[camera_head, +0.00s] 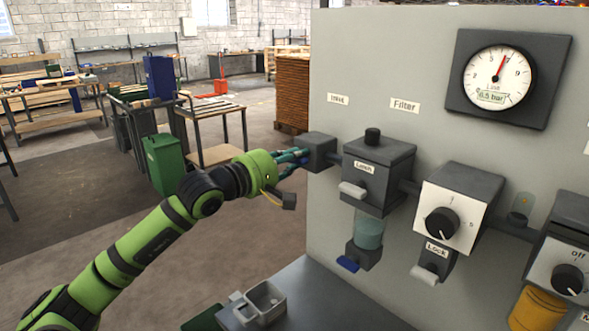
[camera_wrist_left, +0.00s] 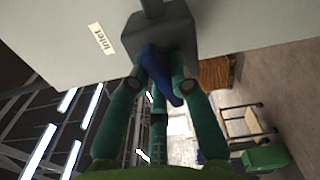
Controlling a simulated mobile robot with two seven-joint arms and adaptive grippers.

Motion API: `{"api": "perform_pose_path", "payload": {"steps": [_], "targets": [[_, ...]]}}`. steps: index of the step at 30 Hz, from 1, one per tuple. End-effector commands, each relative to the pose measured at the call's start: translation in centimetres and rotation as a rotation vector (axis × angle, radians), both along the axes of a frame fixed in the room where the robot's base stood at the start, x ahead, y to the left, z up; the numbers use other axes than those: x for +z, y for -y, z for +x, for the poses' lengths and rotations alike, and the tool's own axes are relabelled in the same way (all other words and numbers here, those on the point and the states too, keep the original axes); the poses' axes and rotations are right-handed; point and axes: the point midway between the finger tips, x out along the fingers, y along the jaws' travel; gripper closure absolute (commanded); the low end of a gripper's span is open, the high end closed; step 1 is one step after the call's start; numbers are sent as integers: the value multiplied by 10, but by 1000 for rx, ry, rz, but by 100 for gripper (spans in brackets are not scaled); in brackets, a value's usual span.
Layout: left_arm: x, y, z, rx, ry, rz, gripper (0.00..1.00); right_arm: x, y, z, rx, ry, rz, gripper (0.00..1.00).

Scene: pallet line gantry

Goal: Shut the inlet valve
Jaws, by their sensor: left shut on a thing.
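The inlet valve is a dark grey block (camera_head: 318,150) on the left edge of the panel, below the inlet label (camera_head: 338,99). In the left wrist view the block (camera_wrist_left: 160,37) carries a blue lever handle (camera_wrist_left: 163,80), which slants down and to the right. My left gripper (camera_head: 297,158) is at the block's left face, its green fingers on both sides of the handle. In the left wrist view my left gripper (camera_wrist_left: 161,87) is shut on the handle. In the head view the fingers mostly hide the handle. My right gripper is out of view.
Right of the valve are the filter unit (camera_head: 378,170) with a bowl, a regulator knob (camera_head: 442,224) and a pressure gauge (camera_head: 497,78). A small grey tray (camera_head: 262,303) stands on the ledge below. Open floor lies left of the panel.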

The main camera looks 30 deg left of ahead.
Motion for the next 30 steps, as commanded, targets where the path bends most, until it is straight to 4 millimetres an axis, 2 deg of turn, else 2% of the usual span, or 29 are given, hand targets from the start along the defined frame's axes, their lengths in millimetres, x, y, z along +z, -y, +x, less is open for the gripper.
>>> {"api": "perform_pose_path", "payload": {"steps": [1, 9, 18, 30], "targets": [[-6, 0, 0, -1, -10, -41, 100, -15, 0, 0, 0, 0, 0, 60], [-6, -1, 1, -1, -96, -283, 100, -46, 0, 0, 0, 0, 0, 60], [-5, -2, 1, -1, -191, -551, 100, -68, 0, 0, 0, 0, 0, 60], [-5, -3, 2, 1, -317, -906, 100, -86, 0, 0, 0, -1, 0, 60]]}}
